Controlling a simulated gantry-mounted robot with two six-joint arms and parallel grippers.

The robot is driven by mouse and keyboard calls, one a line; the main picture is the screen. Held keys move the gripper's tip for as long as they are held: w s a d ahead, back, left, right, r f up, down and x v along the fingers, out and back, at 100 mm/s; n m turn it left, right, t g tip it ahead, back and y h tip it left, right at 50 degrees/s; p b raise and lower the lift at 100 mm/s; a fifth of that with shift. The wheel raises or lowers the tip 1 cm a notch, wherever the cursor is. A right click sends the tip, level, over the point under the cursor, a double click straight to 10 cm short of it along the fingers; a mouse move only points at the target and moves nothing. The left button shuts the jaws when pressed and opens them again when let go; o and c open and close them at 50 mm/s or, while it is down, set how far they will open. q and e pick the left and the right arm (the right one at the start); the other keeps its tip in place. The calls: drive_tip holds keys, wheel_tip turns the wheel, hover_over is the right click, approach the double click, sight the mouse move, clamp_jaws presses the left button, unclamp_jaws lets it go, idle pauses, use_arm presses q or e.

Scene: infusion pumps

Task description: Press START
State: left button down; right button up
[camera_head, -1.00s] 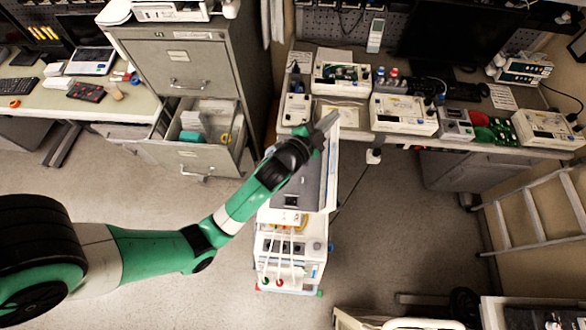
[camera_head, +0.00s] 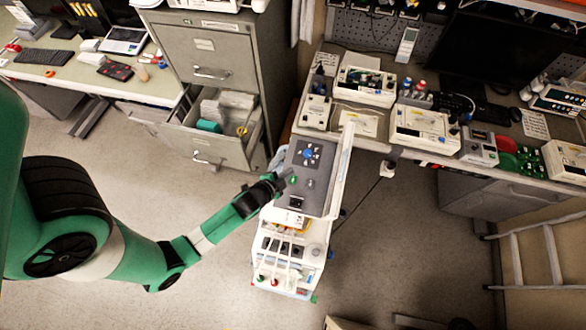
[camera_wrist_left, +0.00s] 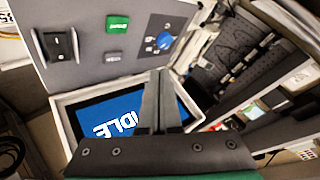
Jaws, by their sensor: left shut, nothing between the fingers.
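The pump cart has a tilted grey control panel (camera_head: 318,198). On it are a blue knob (camera_head: 308,153) and a green button (camera_head: 293,180), taken as START. In the left wrist view the green button (camera_wrist_left: 117,25) has white lettering too small to read surely, with the blue knob (camera_wrist_left: 165,40) to its right. A screen (camera_wrist_left: 120,120) there reads "IDLE". My left gripper (camera_head: 284,178) is shut and empty at the panel's left edge, close to the green button. In the wrist view its fingertips (camera_wrist_left: 159,74) appear below the button; contact cannot be told. My right gripper is not in view.
A black rocker switch (camera_wrist_left: 58,45) and a small grey button (camera_wrist_left: 113,56) share the panel. A filing cabinet (camera_head: 205,45) with an open drawer stands behind left. A bench (camera_head: 355,143) with devices lies behind right.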

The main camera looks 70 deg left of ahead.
use_arm(q)
drive_tip(key=shift+f, duration=0.1)
drive_tip(key=b, duration=0.7)
approach(295, 176)
drive_tip(key=w, duration=0.1)
drive_tip(key=w+a, duration=0.2)
drive_tip(key=shift+w+a+f, duration=0.2)
drive_tip(key=shift+w+f, duration=0.15)
drive_tip(key=shift+f, duration=0.05)
drive_tip(key=shift+w+a+f+b, duration=0.1)
drive_tip(key=shift+a+f+b, duration=0.05)
drive_tip(key=shift+f+b, duration=0.4)
drive_tip(key=shift+f, duration=0.15)
idle(0.5)
drive_tip(key=shift+a+f, duration=0.1)
drive_tip(key=shift+f, duration=0.2)
drive_tip(key=shift+w+f+b, duration=0.1)
drive_tip(key=shift+f+b, duration=0.3)
drive_tip(key=shift+b, duration=0.15)
drive_tip(key=shift+r, duration=0.1)
idle(0.5)
drive_tip(key=shift+r+p, duration=0.75)
drive_tip(key=shift+p, duration=0.1)
